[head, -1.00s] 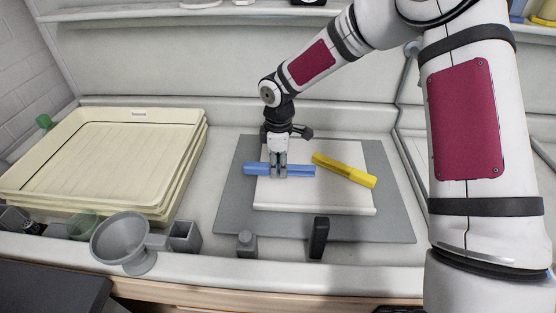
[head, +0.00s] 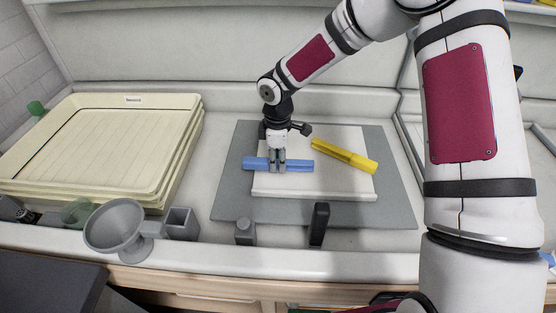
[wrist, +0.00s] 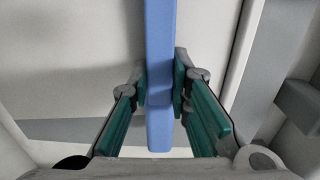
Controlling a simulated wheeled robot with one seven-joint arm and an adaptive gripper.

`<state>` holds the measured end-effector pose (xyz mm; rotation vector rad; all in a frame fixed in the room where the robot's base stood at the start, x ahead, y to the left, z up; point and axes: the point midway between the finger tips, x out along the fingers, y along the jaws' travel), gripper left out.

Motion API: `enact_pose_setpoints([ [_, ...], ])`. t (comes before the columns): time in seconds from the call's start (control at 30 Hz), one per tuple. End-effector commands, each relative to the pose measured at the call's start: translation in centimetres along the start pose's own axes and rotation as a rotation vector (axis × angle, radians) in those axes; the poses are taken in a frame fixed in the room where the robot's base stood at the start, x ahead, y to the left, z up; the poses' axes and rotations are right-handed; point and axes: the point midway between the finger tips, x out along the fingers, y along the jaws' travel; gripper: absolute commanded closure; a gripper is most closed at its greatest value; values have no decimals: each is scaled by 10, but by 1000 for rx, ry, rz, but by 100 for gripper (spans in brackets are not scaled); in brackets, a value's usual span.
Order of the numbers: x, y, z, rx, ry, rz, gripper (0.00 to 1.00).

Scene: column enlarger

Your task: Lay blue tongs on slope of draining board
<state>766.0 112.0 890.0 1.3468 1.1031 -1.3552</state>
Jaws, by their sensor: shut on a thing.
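The blue tongs (head: 300,165) are a long blue bar, lying crosswise over the left part of a white board (head: 320,187). My gripper (head: 278,168) points down and is shut around them near their middle. In the wrist view the tongs (wrist: 160,45) run between the green finger pads of my gripper (wrist: 163,90). I cannot tell whether they touch the board. No clearly sloped draining board can be made out; a pale ridged surface (head: 404,120) at the right is partly hidden by my arm.
Yellow tongs (head: 345,156) lie on the board's right side. The board rests on a grey mat (head: 237,190). Stacked cream trays (head: 105,145) stand left. A grey funnel (head: 115,225), a square cup (head: 181,224) and a black upright piece (head: 319,224) line the front edge.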

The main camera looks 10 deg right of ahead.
Motion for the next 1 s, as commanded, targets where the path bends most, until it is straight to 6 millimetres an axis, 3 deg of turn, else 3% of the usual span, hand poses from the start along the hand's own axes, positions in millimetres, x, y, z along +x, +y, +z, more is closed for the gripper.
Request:
enact_pose_setpoints([
  [0.03,0,0,0,0,0,0,100],
  [0.07,0,0,0,0,0,0,76],
  [0.13,0,0,0,0,0,0,60],
  [0.57,-8,1,0,0,-1,2,59],
  [1.0,-91,1,0,1,0,4,59],
])
